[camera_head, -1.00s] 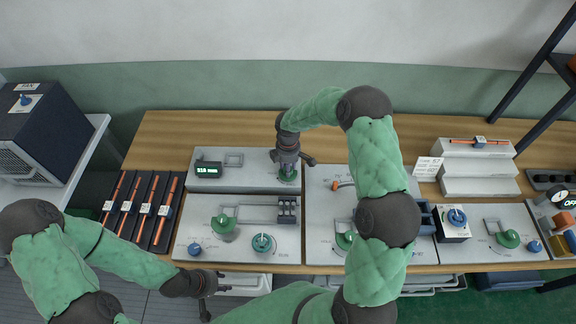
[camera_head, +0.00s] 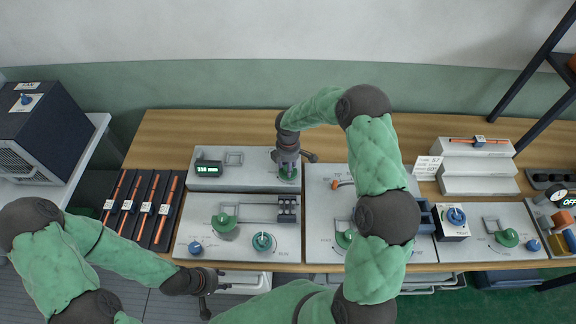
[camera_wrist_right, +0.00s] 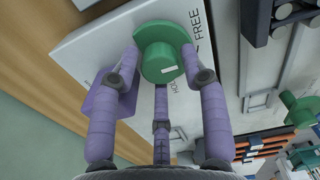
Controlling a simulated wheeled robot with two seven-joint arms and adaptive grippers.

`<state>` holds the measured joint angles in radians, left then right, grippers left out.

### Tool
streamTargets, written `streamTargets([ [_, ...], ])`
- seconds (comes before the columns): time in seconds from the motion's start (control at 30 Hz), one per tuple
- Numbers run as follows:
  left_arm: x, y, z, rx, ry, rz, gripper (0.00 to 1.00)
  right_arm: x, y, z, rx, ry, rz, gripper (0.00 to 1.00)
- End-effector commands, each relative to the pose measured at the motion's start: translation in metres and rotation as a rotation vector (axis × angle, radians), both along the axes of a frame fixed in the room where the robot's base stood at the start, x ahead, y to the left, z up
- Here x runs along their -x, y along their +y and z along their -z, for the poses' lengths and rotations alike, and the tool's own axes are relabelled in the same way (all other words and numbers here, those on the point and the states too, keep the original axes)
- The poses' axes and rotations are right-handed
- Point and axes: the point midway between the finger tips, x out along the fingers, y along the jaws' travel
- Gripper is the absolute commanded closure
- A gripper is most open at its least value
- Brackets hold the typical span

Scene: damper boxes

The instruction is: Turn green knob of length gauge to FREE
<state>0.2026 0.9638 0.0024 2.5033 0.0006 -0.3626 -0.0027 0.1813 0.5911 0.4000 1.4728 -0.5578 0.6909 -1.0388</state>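The length gauge (camera_head: 235,183) is the grey box at the back left of the bench, with a small lit green display (camera_head: 208,168). Its green knob (camera_head: 289,174) is at the box's right end. In the right wrist view the knob (camera_wrist_right: 163,55) shows a short white mark on its face. The word FREE is printed to its right and HOLD, partly hidden, is below. My right gripper (camera_wrist_right: 164,64) has its purple fingers on both sides of the knob, apparently touching it. My left gripper (camera_head: 208,290) is open and empty before the bench's front edge.
A panel (camera_head: 265,235) with a green knob, a teal knob and a slide stands before the gauge. Dark trays with orange rods (camera_head: 142,208) lie to the left. My right arm covers part of the middle panel (camera_head: 322,205).

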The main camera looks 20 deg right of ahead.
Motion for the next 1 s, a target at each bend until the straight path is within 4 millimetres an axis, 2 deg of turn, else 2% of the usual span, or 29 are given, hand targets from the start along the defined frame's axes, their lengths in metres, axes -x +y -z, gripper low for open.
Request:
streamTargets([
  [0.27, 0.000, 0.000, 0.000, 0.000, 0.000, 0.000, 0.60, -0.001, 0.000, -0.006, 0.001, -0.002, 0.001, 0.55],
  [0.37, 0.000, 0.000, 0.000, 0.000, 0.000, 0.000, 0.60, -0.001, 0.000, -0.019, 0.001, -0.004, 0.001, 0.55],
  [0.8, 0.000, 0.000, 0.000, 0.000, 0.000, 0.000, 0.60, -0.001, 0.000, -0.099, 0.001, -0.003, 0.000, 0.55],
  [1.0, 0.000, 0.000, 0.000, 0.000, 0.000, 0.000, 0.60, 0.000, 0.000, -0.117, 0.000, 0.000, 0.000, 0.55],
])
